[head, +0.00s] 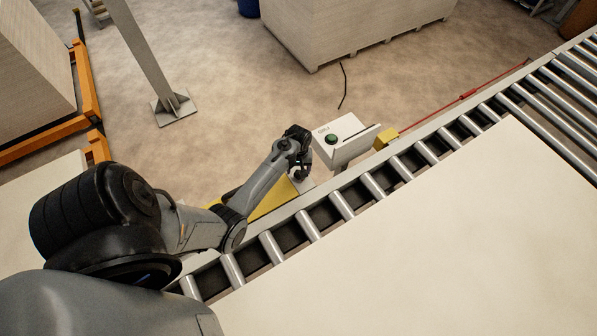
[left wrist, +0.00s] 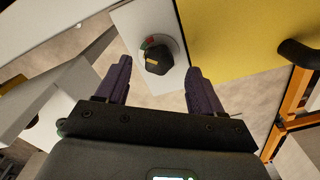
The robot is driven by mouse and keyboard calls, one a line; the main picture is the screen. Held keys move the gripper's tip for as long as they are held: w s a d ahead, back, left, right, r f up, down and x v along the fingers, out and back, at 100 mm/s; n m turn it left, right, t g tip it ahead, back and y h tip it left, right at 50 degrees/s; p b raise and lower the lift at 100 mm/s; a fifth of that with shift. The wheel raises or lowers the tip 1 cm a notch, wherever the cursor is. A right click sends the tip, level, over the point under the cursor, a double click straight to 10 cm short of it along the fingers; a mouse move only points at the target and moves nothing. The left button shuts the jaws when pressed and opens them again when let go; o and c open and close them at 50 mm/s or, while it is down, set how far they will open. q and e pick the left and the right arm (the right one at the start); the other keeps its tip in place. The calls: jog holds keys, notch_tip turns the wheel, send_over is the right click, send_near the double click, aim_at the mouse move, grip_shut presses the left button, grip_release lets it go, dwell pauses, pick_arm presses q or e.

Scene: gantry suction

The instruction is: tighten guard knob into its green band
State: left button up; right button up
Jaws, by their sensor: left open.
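The guard knob (left wrist: 156,62) is black with a small yellowish mark, on a round dial on a pale plate (left wrist: 128,22). A green band (left wrist: 143,46) and a red patch (left wrist: 150,39) show at the dial's upper left edge. I cannot tell exactly where the knob points against the band. My left gripper (left wrist: 160,66) is open, its two dark fingers on either side of the knob in the picture, with gaps to both; they do not visibly touch it. In the head view the left gripper (head: 302,172) is beside the conveyor's edge, and the knob is hidden there. My right gripper is not in view.
A white box with a green button (head: 331,139) stands right of the left gripper. A yellow panel (head: 271,200) lies close by it. The roller conveyor (head: 340,204) with a large pale board (head: 430,240) runs alongside. A yellow panel (left wrist: 230,40) fills the wrist view's upper right.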

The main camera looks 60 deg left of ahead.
pick_arm(q)
jog(key=shift+f, duration=1.3)
jog(key=c, duration=1.1)
jog(key=shift+o, duration=0.2)
jog(key=shift+r+m+p, duration=0.25)
jog(key=shift+m+p, duration=0.45)
jog(key=shift+p, duration=0.3)
jog(key=shift+w+f+m, duration=0.1)
jog(key=shift+f+m, duration=0.05)
jog(key=shift+m, duration=0.25)
jog(key=shift+f, duration=0.1)
jog(key=o, duration=1.1)
jog(key=shift+c, duration=0.2)
